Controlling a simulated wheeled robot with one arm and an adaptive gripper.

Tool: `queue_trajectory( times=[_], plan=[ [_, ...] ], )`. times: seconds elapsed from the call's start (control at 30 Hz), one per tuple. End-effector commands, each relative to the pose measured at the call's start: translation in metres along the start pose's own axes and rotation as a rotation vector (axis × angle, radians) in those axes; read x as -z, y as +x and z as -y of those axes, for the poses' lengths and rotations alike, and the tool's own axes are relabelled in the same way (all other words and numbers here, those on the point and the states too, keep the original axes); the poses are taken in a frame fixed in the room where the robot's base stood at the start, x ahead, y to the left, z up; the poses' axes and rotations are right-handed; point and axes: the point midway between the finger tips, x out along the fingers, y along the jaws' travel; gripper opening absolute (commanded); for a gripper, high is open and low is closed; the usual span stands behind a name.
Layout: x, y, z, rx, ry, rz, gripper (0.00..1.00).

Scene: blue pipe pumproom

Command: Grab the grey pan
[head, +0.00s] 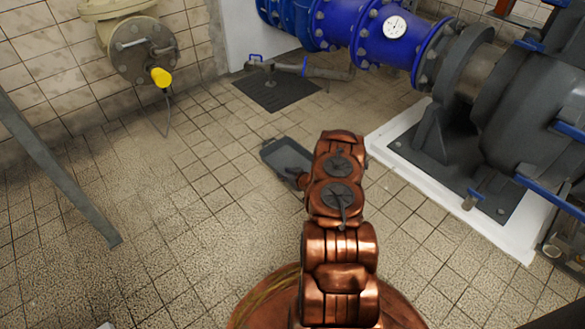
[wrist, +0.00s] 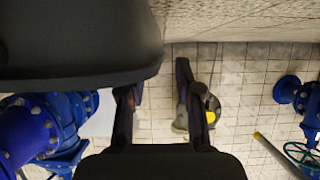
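The grey pan (head: 287,156) is a dark, shallow, rectangular-looking shape low over the tiled floor, just left of my arm in the head view. My arm hides its right side, and I cannot see its handle clearly. In the wrist view a large dark rounded shape at the top left, which seems to be the pan (wrist: 70,45), is very close and covers the tip of the left finger. My gripper (wrist: 158,85) has its two fingers apart, with tiled wall showing between them. In the head view its fingers are mostly hidden by my arm.
A grey pump (head: 525,110) on a white plinth stands to the right, joined to blue pipes (head: 350,30). A flange with a yellow cap (head: 161,77) is on the left wall. A grey strut (head: 60,175) slopes to the floor. Floor left of the pan is clear.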

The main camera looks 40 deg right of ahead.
Motion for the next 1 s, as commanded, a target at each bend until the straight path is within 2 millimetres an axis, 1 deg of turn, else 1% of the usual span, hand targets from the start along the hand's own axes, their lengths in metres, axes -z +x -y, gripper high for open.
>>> queue_trajectory(
  times=[0.03,0.3,0.43,0.67,0.9,1.0],
  plan=[
    [-0.004,0.008,0.0,0.001,-0.001,0.0,0.34],
    [-0.001,0.038,-0.001,0.002,-0.004,-0.002,0.34],
    [0.001,0.043,-0.001,0.001,-0.002,-0.002,0.34],
    [0.002,0.043,-0.001,0.001,-0.001,-0.001,0.34],
    [0.001,0.043,-0.001,0.001,-0.001,0.0,0.09],
    [0.001,0.043,-0.001,0.001,0.0,0.0,0.0]
  ],
)
